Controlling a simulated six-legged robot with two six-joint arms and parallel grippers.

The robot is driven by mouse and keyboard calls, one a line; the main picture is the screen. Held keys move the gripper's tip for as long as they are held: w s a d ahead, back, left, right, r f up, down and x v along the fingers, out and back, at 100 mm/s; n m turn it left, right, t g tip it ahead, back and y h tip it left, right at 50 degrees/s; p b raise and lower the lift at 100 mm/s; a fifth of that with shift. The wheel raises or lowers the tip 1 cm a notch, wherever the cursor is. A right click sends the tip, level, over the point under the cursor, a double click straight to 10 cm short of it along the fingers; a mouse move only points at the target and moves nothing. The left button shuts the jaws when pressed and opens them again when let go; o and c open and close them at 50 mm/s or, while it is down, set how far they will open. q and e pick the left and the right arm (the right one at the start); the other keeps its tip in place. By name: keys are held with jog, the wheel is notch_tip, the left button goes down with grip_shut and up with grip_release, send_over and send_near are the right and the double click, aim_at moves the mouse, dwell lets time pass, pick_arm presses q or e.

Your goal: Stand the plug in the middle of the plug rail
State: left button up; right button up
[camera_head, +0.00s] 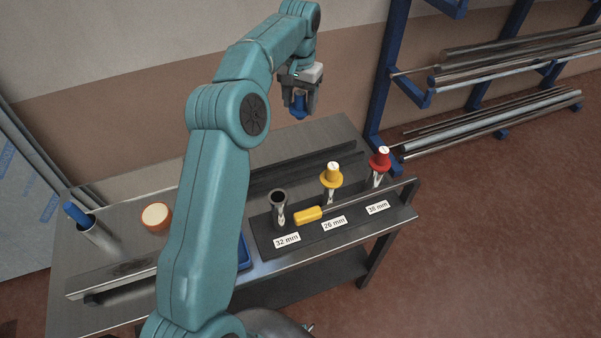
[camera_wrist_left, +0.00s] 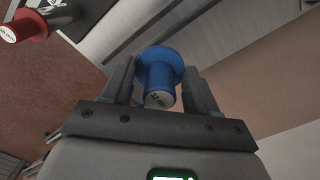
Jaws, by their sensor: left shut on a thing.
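My left gripper (camera_head: 299,98) is raised above the back of the workbench and shut on a blue plug (camera_head: 298,107). In the left wrist view the blue plug (camera_wrist_left: 160,72), with a wide flange and a pale marked end, sits between the fingers. A long dark rail (camera_head: 305,166) lies along the back of the bench below the gripper; I see no plug on its visible part, and my arm hides some of it. A yellow plug (camera_head: 332,172) and a red plug (camera_head: 380,159) stand in tubes at the front. My right gripper is not in view.
The dark front base (camera_head: 335,229) carries size labels and an open, empty tube (camera_head: 279,209) at 32 mm. A grey holder (camera_head: 98,235) and orange pot (camera_head: 156,217) stand left. A blue rack (camera_head: 385,75) stands behind right.

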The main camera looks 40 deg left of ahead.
aim_at(290, 108)
pick_arm(q)
jog(key=shift+n, duration=0.3)
jog(key=f, duration=0.1)
jog(key=s+a+f, duration=0.1)
jog(key=f, duration=0.1)
jog(key=a+f, duration=0.1)
jog(key=f, duration=0.1)
jog(key=shift+s, duration=0.2)
notch_tip(290, 108, down, 18)
jog(key=shift+w+r+p, duration=0.1)
jog(key=shift+r+p, duration=0.1)
jog(key=shift+p, duration=0.15)
jog(key=shift+f+b, duration=0.2)
jog(key=shift+b, duration=0.15)
jog(key=o, duration=1)
jog(key=shift+o, duration=0.2)
